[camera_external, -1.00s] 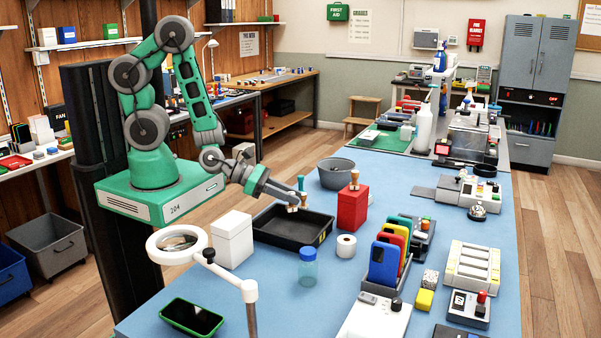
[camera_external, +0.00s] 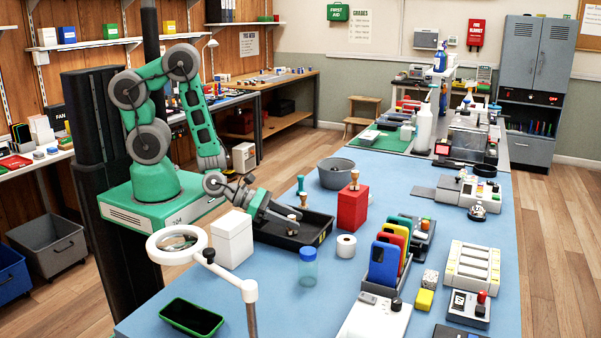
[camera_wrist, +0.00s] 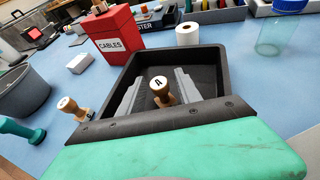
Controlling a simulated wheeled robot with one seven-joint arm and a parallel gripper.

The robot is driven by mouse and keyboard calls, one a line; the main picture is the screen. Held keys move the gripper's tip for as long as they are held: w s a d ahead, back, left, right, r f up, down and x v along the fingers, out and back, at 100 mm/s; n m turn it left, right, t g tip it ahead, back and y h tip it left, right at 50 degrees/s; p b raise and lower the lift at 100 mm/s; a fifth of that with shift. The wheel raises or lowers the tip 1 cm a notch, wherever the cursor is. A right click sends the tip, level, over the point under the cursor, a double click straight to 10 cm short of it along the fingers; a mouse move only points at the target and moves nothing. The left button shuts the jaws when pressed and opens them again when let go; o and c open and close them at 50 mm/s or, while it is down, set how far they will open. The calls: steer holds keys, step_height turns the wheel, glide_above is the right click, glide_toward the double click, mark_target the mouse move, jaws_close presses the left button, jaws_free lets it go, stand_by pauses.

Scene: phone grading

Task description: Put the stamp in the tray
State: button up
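A wooden stamp with a white top marked "A" (camera_wrist: 160,90) stands inside the black tray (camera_wrist: 212,62). In the external view the stamp (camera_external: 292,222) shows low in the tray (camera_external: 322,232). My gripper (camera_wrist: 158,78) has its two grey fingers spread on either side of the stamp, with gaps visible between them and it. In the external view my gripper (camera_external: 290,224) reaches down into the tray. The stamp's foot is partly hidden by the gripper body in the wrist view.
Another wooden stamp (camera_wrist: 75,108) and a teal one (camera_wrist: 20,130) stand outside the tray. A red box (camera_external: 352,207) and grey bowl (camera_external: 336,177) are behind it. A white roll (camera_external: 346,246), clear jar (camera_external: 308,268), white box (camera_external: 232,240) and magnifier (camera_external: 180,243) stand nearby.

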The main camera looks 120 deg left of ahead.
steer(key=shift+r, duration=0.1)
steer(key=shift+s+r, duration=0.2)
steer(key=shift+s, duration=0.2)
steer(key=v, duration=0.4)
steer(key=shift+d+r+b, duration=0.1)
steer(key=shift+r+b, duration=0.25)
steer(key=shift+r, duration=0.15)
step_height(320, 180, up, 6)
steer(key=p, duration=0.4)
steer(key=w+d+r+m+g+h, duration=0.25)
steer(key=d+m, duration=0.25)
steer(key=m, duration=0.6)
steer(key=w+d+r+m+g+h, duration=0.1)
steer(key=d+m+h, duration=0.3)
steer(key=m, duration=0.6)
steer(key=s+d+r+m+g+y, duration=0.1)
steer(key=s+r+m, duration=0.3)
steer(key=m, duration=0.5)
steer(key=s+d+r+m+g+y, duration=0.1)
steer(key=s+d+r+m+g, duration=0.2)
steer(key=r+m, duration=0.3)
steer(key=m+g, duration=0.1)
steer(key=m, duration=0.2)
steer(key=shift+s+d+r, duration=0.25)
steer(key=shift+s, duration=0.15)
